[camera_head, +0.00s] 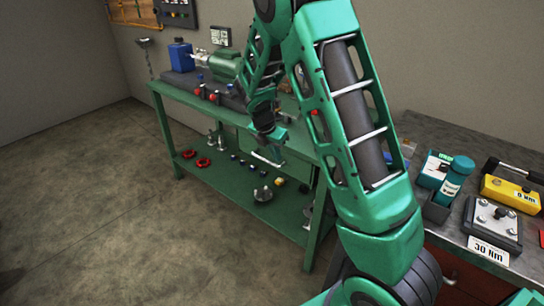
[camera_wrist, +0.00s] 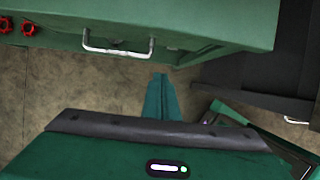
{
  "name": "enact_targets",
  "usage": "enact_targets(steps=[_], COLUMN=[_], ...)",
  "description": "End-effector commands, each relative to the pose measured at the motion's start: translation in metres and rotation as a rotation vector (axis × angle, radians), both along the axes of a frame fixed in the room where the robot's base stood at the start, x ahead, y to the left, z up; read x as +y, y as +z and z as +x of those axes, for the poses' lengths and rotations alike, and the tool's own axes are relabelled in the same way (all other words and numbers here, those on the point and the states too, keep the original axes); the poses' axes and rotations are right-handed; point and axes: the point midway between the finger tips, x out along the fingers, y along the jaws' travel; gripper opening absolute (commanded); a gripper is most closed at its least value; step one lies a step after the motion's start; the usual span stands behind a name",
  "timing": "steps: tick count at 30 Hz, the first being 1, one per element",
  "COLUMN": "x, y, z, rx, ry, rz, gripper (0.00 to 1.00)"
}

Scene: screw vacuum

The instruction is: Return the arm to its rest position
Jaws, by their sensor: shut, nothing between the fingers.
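My gripper (camera_head: 268,148) hangs at the end of my raised, folded green arm in the head view, in front of the green workbench (camera_head: 160,90). Its fingers are small and partly hard to make out there.
A pump (camera_head: 225,65) and a blue canister (camera_head: 181,55) stand on the workbench. Red parts (camera_head: 195,160) lie on its lower shelf. At the right, a dark counter (camera_head: 440,130) holds a yellow box (camera_head: 511,193) and a teal bottle (camera_head: 457,177). Open floor (camera_head: 90,200) lies at the left.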

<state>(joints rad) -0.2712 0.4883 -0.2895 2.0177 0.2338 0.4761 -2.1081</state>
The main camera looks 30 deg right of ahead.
Motion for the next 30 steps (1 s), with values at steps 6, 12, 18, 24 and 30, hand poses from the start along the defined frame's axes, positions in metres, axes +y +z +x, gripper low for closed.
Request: enact_targets(steps=[6, 12, 18, 24, 30], x=[0.0, -0.016, -0.04, -0.055, -0.059], y=[0.004, 0.027, 0.071, 0.107, 0.133], z=[-0.002, -0.028, -0.091, -0.162, -0.236], rx=[-0.001, -0.043, -0.123, -0.195, -0.255], ry=[-0.006, -0.194, -0.622, -1.066, -1.508], rz=[0.001, 0.053, 0.157, 0.245, 0.307], gripper=[0.0, 0.0, 0.0, 0.0, 0.0])
